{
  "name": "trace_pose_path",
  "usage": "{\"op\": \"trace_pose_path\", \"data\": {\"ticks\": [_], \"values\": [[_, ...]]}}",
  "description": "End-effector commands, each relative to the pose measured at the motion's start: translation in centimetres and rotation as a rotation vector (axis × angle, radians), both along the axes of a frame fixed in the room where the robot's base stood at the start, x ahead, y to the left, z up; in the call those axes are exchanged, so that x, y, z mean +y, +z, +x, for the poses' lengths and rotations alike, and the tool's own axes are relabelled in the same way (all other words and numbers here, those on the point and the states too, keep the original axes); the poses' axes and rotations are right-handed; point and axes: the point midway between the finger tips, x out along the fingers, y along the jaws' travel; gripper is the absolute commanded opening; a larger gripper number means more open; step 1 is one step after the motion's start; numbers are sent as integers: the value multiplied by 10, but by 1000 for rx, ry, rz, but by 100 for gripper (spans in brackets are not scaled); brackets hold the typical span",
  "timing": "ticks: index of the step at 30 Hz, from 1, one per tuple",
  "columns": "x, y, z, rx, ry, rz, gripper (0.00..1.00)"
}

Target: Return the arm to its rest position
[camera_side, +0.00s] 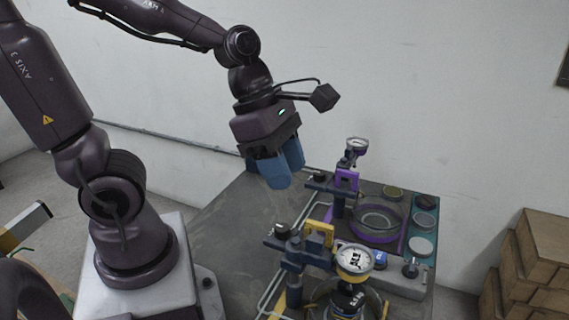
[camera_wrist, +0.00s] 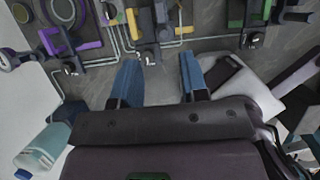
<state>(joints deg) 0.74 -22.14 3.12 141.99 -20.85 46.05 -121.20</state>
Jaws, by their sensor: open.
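My gripper (camera_side: 280,168) hangs from my arm above the dark table, tilted a little, with its blue fingers pointing down. In the wrist view my gripper (camera_wrist: 158,80) shows its two blue fingers well apart, with nothing between them. In the side view one finger partly overlaps the other. The gripper is clear of the lever frames, to the left of them and higher up. The near lever frame has a yellow part (camera_side: 319,233) and a gauge (camera_side: 354,260); the far one has a purple part (camera_side: 347,180) and its own gauge (camera_side: 357,145).
The dark table (camera_side: 235,215) is bare below and left of the gripper. Pipes run along it to the frames. Cardboard boxes (camera_side: 540,250) are stacked at the right. A clear bottle with a blue cap (camera_wrist: 40,150) shows at the wrist view's lower left. A pale wall stands behind.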

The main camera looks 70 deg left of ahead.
Motion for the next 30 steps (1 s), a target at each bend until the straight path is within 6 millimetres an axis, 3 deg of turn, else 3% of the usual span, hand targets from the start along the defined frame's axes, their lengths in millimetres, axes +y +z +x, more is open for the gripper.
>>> {"op": "trace_pose_path", "data": {"ticks": [15,19,23,30], "values": [[0,0,0,-2,-4,0,40],[0,-1,0,-25,-93,27,40],[2,-2,-3,-84,-360,119,40],[11,6,-12,-256,-1090,398,40]]}}
